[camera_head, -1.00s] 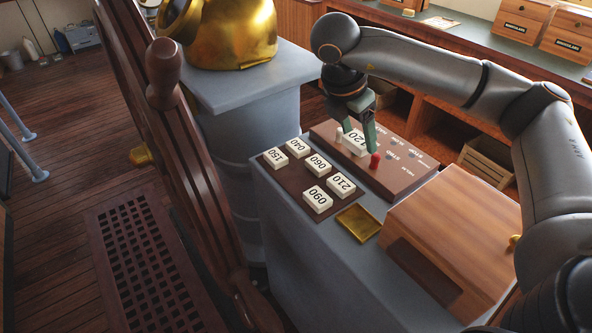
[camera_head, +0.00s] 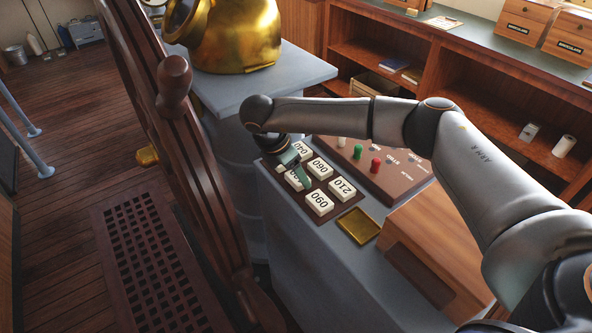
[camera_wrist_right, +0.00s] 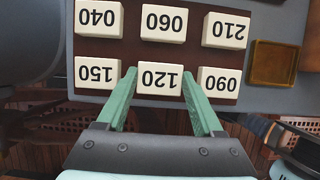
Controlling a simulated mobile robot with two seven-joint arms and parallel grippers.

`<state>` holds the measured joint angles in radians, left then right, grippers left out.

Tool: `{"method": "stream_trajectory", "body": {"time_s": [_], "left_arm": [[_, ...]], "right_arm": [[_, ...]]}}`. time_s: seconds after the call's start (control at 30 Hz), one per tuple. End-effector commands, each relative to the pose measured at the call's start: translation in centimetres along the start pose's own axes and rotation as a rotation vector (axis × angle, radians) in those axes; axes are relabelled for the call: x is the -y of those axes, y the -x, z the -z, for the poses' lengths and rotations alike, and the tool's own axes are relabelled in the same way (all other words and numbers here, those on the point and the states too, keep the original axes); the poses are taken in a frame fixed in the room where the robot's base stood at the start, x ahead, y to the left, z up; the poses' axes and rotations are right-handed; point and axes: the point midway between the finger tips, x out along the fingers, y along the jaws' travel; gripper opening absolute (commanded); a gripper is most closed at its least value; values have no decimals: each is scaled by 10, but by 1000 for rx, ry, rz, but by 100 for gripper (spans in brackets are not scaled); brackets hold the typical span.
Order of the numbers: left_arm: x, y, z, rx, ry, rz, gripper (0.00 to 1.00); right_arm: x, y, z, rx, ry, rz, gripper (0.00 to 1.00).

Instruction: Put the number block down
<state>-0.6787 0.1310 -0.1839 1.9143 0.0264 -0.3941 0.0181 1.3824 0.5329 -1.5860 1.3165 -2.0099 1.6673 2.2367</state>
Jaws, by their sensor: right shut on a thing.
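My right gripper (camera_head: 293,175) is shut on the white number block 120 (camera_wrist_right: 160,77); its green fingers stand on either side of the block. The 120 block sits in the row between block 150 (camera_wrist_right: 97,73) and block 090 (camera_wrist_right: 219,82), over the dark brown board (camera_wrist_right: 182,54). It is level or nearly level with its neighbours; I cannot tell whether it touches the board. Blocks 040 (camera_wrist_right: 98,17), 060 (camera_wrist_right: 163,22) and 210 (camera_wrist_right: 226,30) form the other row. In the head view my gripper hides most of 150 and part of 120. My left gripper is out of view.
A brass tray (camera_head: 358,226) lies beside the board on the grey console. A brown panel (camera_head: 390,168) with red and green knobs stands behind, and a wooden box (camera_head: 450,235) to the right. The ship's wheel (camera_head: 190,160) rises close on the left.

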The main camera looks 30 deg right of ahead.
Motion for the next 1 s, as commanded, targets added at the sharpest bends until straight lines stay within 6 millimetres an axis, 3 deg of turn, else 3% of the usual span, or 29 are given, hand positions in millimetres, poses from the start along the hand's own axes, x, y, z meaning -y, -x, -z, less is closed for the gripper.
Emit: {"method": "stream_trajectory", "body": {"time_s": [0.37,0.4,0.67,1.0], "left_arm": [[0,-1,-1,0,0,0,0],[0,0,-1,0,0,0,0],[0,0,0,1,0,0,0],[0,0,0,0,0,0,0]], "right_arm": [[0,-7,3,-1,1,-1,7],[0,-6,3,-1,1,-1,71],[0,-6,3,-1,1,-1,98],[-1,0,2,-2,1,-3,98]]}}
